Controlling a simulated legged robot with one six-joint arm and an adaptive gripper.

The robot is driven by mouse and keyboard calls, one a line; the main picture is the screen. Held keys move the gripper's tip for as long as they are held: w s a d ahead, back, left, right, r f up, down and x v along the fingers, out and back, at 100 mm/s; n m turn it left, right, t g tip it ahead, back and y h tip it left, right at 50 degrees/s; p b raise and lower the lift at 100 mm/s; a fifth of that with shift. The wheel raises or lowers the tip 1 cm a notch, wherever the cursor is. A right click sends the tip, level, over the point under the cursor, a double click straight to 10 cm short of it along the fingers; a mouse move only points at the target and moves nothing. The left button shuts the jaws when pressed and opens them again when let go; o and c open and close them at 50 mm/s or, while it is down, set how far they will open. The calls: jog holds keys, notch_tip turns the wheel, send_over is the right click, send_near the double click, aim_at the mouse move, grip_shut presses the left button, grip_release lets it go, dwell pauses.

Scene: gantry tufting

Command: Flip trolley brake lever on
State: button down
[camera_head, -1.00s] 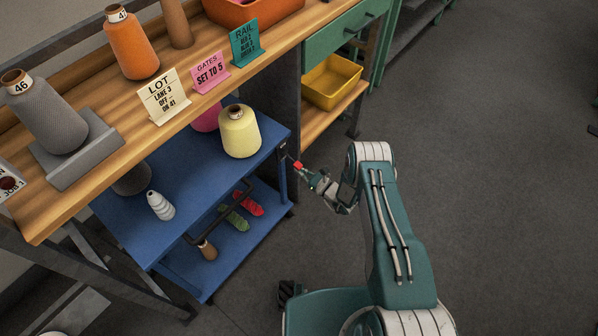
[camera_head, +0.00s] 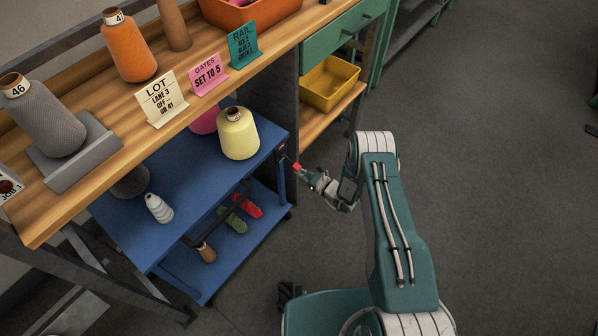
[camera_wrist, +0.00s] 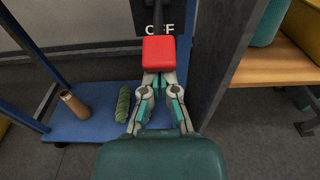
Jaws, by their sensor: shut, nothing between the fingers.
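The blue trolley (camera_head: 187,178) stands under the bench, and its lower shelf shows in the wrist view (camera_wrist: 85,128). A black plate marked OFF (camera_wrist: 177,29) is at its right end. The brake lever has a dark stem and a red knob (camera_wrist: 159,53); the knob is small in the head view (camera_head: 297,166). My gripper (camera_wrist: 160,78) is shut and empty, its fingertips right at the knob's lower edge. I cannot tell whether they touch it. In the head view my gripper (camera_head: 305,173) is beside the trolley's right end. The plate's upper part is out of the wrist view.
A yellow cone (camera_head: 238,134) and a white cone (camera_head: 159,208) stand on the trolley's top. A dark post (camera_wrist: 222,60) stands close right of the lever. The wooden bench (camera_head: 110,136) is above. A yellow bin (camera_head: 330,96) is on a shelf behind.

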aim_at(296, 165)
jog(key=r+g+h, duration=0.2)
jog(key=shift+s+d+r+h, duration=0.15)
jog(key=shift+d+r+h, duration=0.15)
jog(key=shift+r, duration=0.05)
jog(key=shift+r+g+h, duration=0.7)
jog(key=shift+r+h, duration=0.1)
jog(key=shift+h, duration=0.1)
jog(key=shift+s+f, duration=0.1)
jog(key=shift+f, duration=0.1)
jog(key=shift+r, duration=0.15)
jog(key=shift+r, duration=0.7)
jog(key=shift+d, duration=0.1)
